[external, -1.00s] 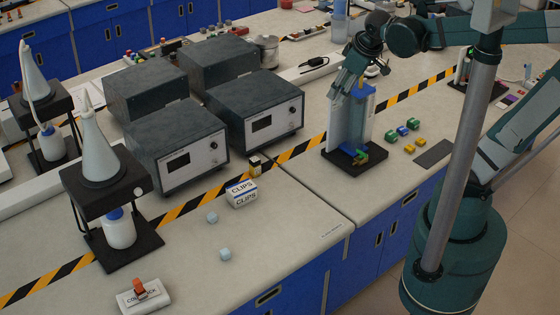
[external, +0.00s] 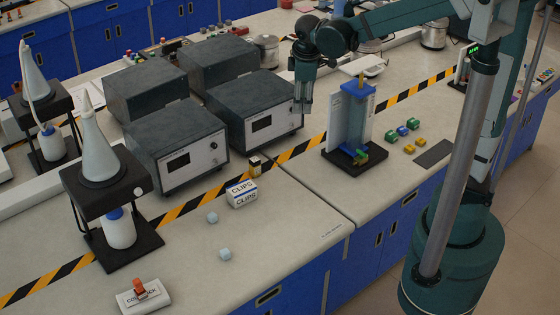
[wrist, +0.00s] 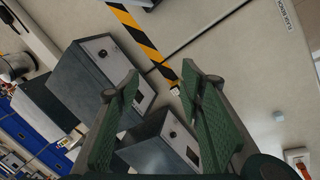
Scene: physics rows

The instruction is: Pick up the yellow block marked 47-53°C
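Two small yellow blocks lie on the bench right of the clear column apparatus, one nearer (external: 408,149) and one farther (external: 421,142). A yellow piece (external: 361,80) also stands upright at the blue top of the column (external: 360,115). No 47-53°C marking is legible on any of them. My gripper (external: 305,108) points down to the left of the column, in front of the right grey instrument and apart from the yellow pieces. In the wrist view my gripper (wrist: 158,84) has its green fingers spread, with nothing held between them. The yellow blocks are not recognisable there.
Green and blue blocks (external: 402,131) lie beside the yellow ones, near a dark mat (external: 434,153). Grey instruments (external: 262,115) stand close to my gripper. A CLIPS box (external: 242,194) sits on the front bench, which has clear room around it.

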